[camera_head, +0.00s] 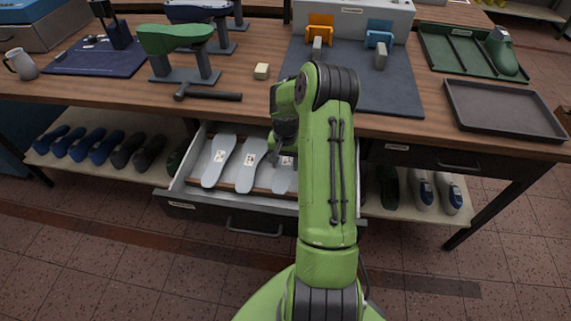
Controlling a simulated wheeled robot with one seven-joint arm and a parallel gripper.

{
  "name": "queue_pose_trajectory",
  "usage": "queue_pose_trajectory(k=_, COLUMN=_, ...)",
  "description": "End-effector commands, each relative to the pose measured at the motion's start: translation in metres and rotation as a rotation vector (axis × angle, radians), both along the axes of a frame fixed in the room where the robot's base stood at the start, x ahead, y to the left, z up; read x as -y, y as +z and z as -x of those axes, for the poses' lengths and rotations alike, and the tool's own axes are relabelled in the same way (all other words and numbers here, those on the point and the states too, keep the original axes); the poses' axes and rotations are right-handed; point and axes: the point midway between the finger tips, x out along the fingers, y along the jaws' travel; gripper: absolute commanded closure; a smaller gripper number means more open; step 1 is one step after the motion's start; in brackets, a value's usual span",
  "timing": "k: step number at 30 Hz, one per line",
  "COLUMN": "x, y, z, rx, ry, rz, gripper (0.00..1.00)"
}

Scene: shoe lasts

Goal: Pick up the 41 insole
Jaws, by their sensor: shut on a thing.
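Pale grey insoles lie side by side in an open drawer (182,190) below the bench top. A left insole (215,168), a middle insole (247,172) and a right insole (282,183) show. Each carries a small white label, too small to read, so I cannot tell which is the 41. My gripper (273,155) is down inside the drawer at the right insole's upper part, shut on that insole. My arm hides the drawer's right side and anything lying there. I cannot tell whether the held insole is lifted off the drawer floor.
The wooden bench top (130,92) overhangs the drawer's back. On it are a hammer (208,94), a green shoe last on a stand (175,38), a dark mat (395,85) and an empty grey tray (503,110). Shoes line the lower shelf (85,168) both sides.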

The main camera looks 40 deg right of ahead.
Motion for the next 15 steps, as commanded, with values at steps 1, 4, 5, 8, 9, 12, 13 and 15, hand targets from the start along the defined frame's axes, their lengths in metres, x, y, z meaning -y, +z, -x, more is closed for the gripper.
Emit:
queue_pose_trajectory(k=1, x=0.0, y=0.012, z=-0.001, rx=0.002, ry=0.001, rz=0.003, gripper=0.71)
queue_pose_trajectory(k=4, x=-0.008, y=0.015, z=-0.01, rx=-0.001, ry=0.006, rz=-0.001, gripper=0.71)
queue_pose_trajectory(k=5, x=-0.012, y=0.015, z=-0.015, rx=-0.001, ry=0.005, rz=-0.001, gripper=0.71)
queue_pose_trajectory(k=8, x=-0.026, y=0.014, z=-0.034, rx=0.001, ry=0.006, rz=0.0, gripper=0.71)
queue_pose_trajectory(k=9, x=-0.033, y=0.014, z=-0.042, rx=0.001, ry=0.007, rz=-0.001, gripper=0.71)
queue_pose_trajectory(k=12, x=-0.052, y=0.015, z=-0.067, rx=0.001, ry=0.006, rz=0.0, gripper=0.71)
queue_pose_trajectory(k=13, x=-0.059, y=0.014, z=-0.074, rx=0.001, ry=0.007, rz=-0.001, gripper=0.71)
queue_pose_trajectory(k=15, x=-0.072, y=0.014, z=-0.093, rx=0.001, ry=0.006, rz=0.0, gripper=0.71)
